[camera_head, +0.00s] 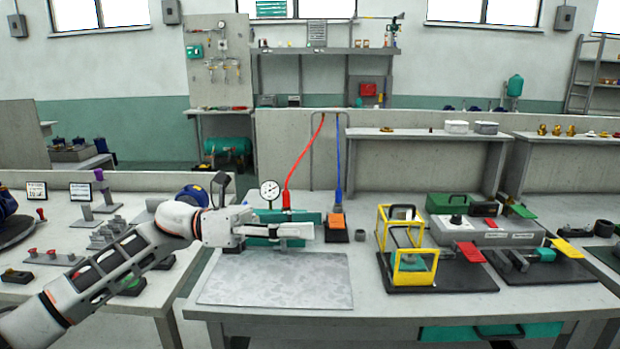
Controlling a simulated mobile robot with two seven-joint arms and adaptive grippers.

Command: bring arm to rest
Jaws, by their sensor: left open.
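My left arm (130,265) comes in from the lower left and reaches over the near left part of the workbench (400,318). My left gripper (305,231) points to the right, level, above the back edge of a grey mottled mat (280,280). It is open and holds nothing that I can see. It hides part of a teal fixture (272,216) behind it. My right arm and gripper are not in view.
A pressure gauge (269,190), a red hose (301,165) and a blue hose (337,150) stand behind the gripper. A yellow frame guard (414,262) stands farther right. The mat is bare.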

